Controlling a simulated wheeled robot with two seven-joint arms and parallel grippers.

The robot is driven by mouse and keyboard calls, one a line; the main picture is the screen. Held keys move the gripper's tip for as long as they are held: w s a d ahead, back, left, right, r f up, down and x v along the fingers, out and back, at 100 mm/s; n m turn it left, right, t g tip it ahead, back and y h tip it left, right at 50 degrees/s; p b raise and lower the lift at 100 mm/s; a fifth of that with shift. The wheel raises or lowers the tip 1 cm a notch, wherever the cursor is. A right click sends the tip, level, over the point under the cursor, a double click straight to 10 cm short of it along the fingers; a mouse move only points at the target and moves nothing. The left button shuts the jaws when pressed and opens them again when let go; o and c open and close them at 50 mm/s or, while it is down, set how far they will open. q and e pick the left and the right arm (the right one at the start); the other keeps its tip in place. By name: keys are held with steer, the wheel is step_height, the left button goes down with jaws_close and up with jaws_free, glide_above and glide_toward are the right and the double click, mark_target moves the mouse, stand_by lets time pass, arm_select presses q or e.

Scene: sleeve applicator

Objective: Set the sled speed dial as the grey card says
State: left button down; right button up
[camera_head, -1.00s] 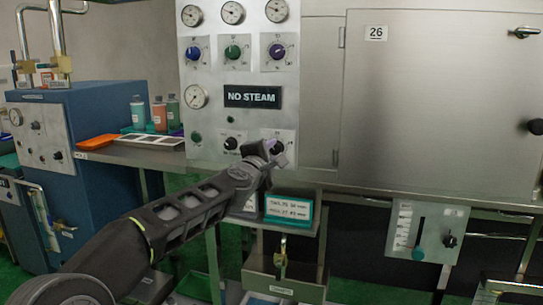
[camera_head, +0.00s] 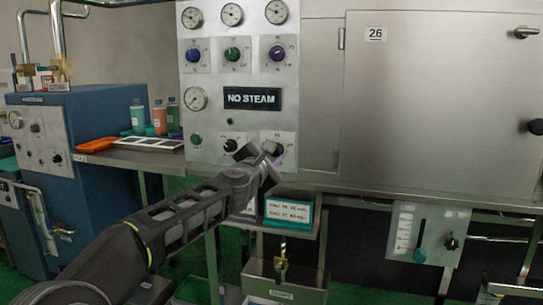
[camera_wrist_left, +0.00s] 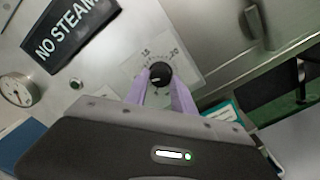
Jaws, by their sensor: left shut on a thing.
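The dial is a round black knob on a white plate at the lower right of the upright control panel (camera_head: 217,112). It shows in the left wrist view as a black knob (camera_wrist_left: 160,74) with small scale numbers around it, too blurred to read surely. My left gripper (camera_head: 275,155) is at this dial, its purple fingers (camera_wrist_left: 181,97) closed on either side of the knob. In the head view the gripper hides part of the dial. A teal-framed card (camera_head: 289,211) with small, unreadable text stands below the panel. A greyish card beside it is mostly hidden by my arm. My right gripper is out of view.
Another black knob (camera_head: 231,145) sits just left of the dial. Above are coloured knobs, gauges and a "NO STEAM" sign (camera_head: 252,98). A steel cabinet (camera_head: 440,110) marked 26 is at the right. A slider plate (camera_head: 428,232) hangs below it.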

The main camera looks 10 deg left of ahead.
arm_select(q)
steer(key=shift+f, duration=0.1)
steer(key=c, duration=1.1)
jaws_free()
steer(key=shift+o, duration=0.2)
steer(key=shift+s, duration=0.1)
steer(key=s+b, duration=0.2)
steer(key=s, duration=0.5)
steer(key=shift+s+a, duration=0.25)
steer(key=shift+s, duration=0.05)
